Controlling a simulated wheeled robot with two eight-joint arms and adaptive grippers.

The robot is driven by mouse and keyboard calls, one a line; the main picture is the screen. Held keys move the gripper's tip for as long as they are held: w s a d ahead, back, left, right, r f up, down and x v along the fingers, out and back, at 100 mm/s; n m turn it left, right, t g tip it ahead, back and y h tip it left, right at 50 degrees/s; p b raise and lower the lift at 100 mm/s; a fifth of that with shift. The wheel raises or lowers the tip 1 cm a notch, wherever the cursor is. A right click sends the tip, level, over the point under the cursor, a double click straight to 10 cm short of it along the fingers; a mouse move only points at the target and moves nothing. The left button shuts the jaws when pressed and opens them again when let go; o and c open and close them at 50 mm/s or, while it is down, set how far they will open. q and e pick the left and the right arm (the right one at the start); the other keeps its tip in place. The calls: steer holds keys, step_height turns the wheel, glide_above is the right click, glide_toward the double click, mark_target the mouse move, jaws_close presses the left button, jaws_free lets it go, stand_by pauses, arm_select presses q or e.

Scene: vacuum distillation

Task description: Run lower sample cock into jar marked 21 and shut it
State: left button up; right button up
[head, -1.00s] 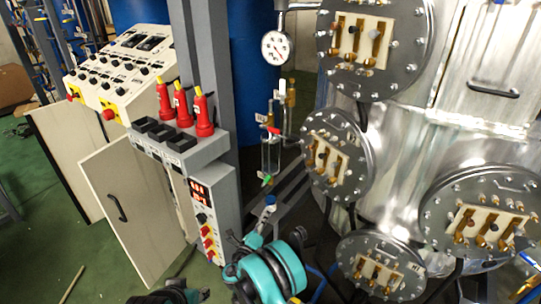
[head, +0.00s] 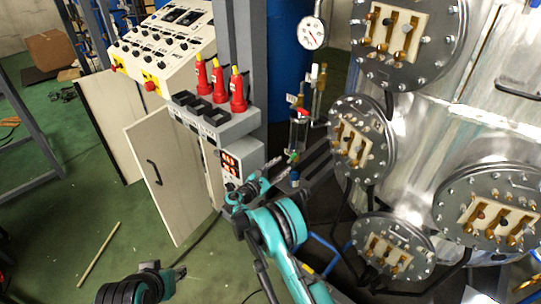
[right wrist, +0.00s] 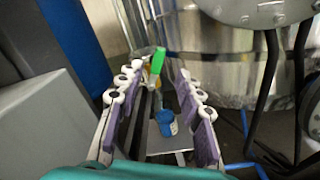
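The glass sample vessel (head: 298,132) hangs upright left of the metal tank, with a red-handled cock at its top. Its lower cock has a green handle (head: 293,156), which stands upright in the right wrist view (right wrist: 157,61). A blue-topped jar (head: 294,177) is below it, also in the right wrist view (right wrist: 166,121); I cannot read its number. My right gripper (head: 277,172) is open and empty, just left of the cock and jar. In the right wrist view the green handle shows between and beyond its fingertips (right wrist: 158,76).
A grey control box (head: 235,128) with red-and-yellow handles stands left of my right gripper. The metal tank (head: 420,125) with round flanged ports is at the right. A pressure gauge (head: 312,33) is above the vessel.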

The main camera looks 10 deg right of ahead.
mark_target(294, 156)
steer(key=shift+m, duration=0.3)
steer(key=b+x, duration=0.1)
steer(key=x, duration=0.5)
steer(key=shift+w+d+f+b, duration=0.1)
steer(key=shift+w+d+b, duration=0.15)
steer(key=shift+w+b, duration=0.1)
steer(key=shift+w+d, duration=0.3)
steer(key=shift+d, duration=0.15)
jaws_close()
